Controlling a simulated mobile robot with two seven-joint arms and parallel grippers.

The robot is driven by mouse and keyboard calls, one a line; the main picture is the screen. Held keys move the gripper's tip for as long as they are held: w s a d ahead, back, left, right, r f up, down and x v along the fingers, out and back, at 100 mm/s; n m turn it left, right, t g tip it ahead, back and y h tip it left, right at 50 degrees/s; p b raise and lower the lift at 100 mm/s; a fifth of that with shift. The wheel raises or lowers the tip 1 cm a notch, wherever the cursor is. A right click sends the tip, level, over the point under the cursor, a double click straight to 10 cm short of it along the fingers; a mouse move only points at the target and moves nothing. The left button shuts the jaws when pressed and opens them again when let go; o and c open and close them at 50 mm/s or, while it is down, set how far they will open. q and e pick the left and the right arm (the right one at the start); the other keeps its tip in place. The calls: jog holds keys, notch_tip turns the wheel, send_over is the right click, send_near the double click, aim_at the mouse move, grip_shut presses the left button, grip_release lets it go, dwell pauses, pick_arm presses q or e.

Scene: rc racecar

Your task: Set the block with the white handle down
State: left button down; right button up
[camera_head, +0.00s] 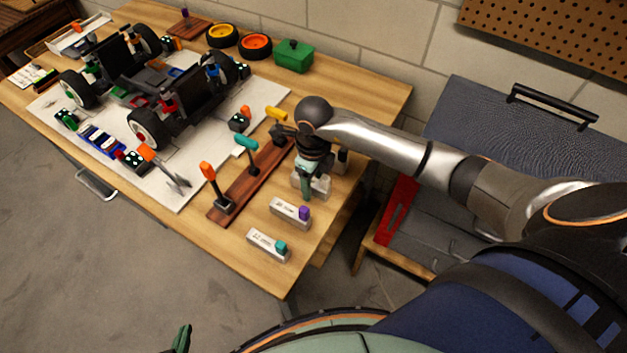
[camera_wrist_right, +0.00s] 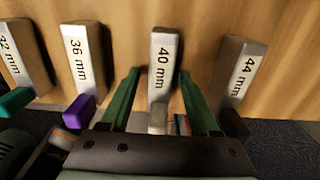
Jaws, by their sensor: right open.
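The block with the white handle is a pale block marked "40 mm" (camera_wrist_right: 162,62), with a whitish handle (camera_wrist_right: 157,118) at its near end. It lies in a row with the other marked blocks and appears to rest on the wooden table. In the head view the block (camera_head: 323,187) is partly hidden by my right gripper (camera_head: 312,188). In the right wrist view my right gripper (camera_wrist_right: 159,88) is open, its green fingers on either side of the block with gaps. Of my left gripper (camera_head: 182,339), only a green finger part shows at the bottom edge.
The 36 mm block with a purple handle (camera_head: 289,212) and the 32 mm block with a teal handle (camera_head: 268,245) stand nearby; the 44 mm block (camera_wrist_right: 240,68) is on the other side. A wooden tool rack (camera_head: 243,190) and the racecar (camera_head: 150,90) lie left.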

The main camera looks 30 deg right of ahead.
aim_at(313, 182)
notch_tip(313, 182, up, 12)
jog(key=shift+r, duration=0.15)
dwell(0.5)
dwell(0.4)
